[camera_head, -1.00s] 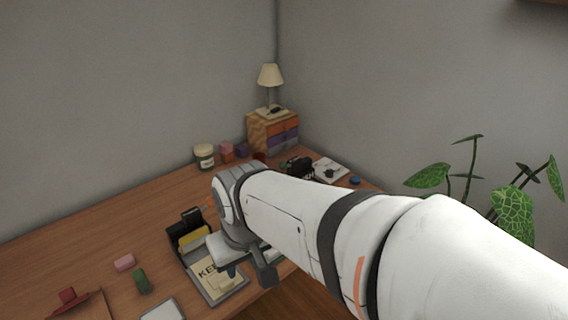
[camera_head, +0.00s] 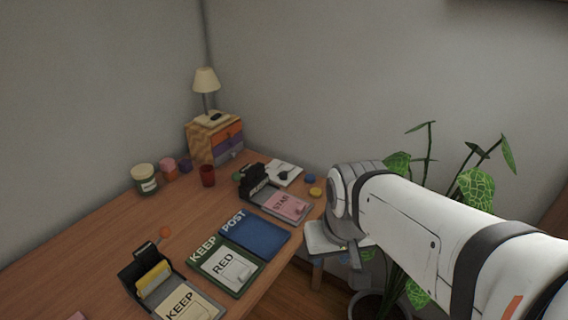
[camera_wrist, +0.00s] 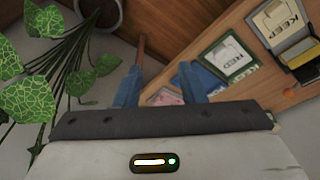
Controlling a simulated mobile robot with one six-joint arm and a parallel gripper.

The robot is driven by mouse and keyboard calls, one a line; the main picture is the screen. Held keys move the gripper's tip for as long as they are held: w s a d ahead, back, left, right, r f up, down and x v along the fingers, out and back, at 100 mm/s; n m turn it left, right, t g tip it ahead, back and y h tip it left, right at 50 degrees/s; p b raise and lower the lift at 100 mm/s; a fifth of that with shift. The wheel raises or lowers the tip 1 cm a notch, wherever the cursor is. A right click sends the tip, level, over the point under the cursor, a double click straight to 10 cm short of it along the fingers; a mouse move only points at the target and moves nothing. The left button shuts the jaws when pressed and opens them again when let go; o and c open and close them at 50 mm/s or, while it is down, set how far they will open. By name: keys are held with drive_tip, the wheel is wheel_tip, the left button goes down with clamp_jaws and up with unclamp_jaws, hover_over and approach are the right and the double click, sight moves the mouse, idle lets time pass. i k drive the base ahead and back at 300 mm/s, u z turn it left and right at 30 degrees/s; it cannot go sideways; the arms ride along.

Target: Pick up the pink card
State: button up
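The pink card (camera_head: 285,206) lies in a grey tray with a black upright holder (camera_head: 253,181), near the desk's right edge. It bears dark lettering that I cannot read surely. In the wrist view the pink card (camera_wrist: 168,97) is partly hidden behind the body of my gripper. My gripper (camera_wrist: 162,80) shows two blue fingers spread apart with nothing between them. In the head view my gripper (camera_head: 342,252) is to the right of the desk edge, beside and apart from the card, its fingers mostly hidden.
A blue POST folder (camera_head: 255,237), a green KEEP folder (camera_head: 218,272) and another KEEP tray (camera_head: 188,303) lie along the desk's front edge. A potted plant (camera_head: 478,188) stands right, close to my arm.

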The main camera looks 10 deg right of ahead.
sight(283, 204)
drive_tip(key=z, duration=0.05)
drive_tip(key=k, duration=1.2)
drive_tip(key=z, duration=0.5)
drive_tip(key=i, duration=1.85)
drive_tip(key=u, duration=0.45)
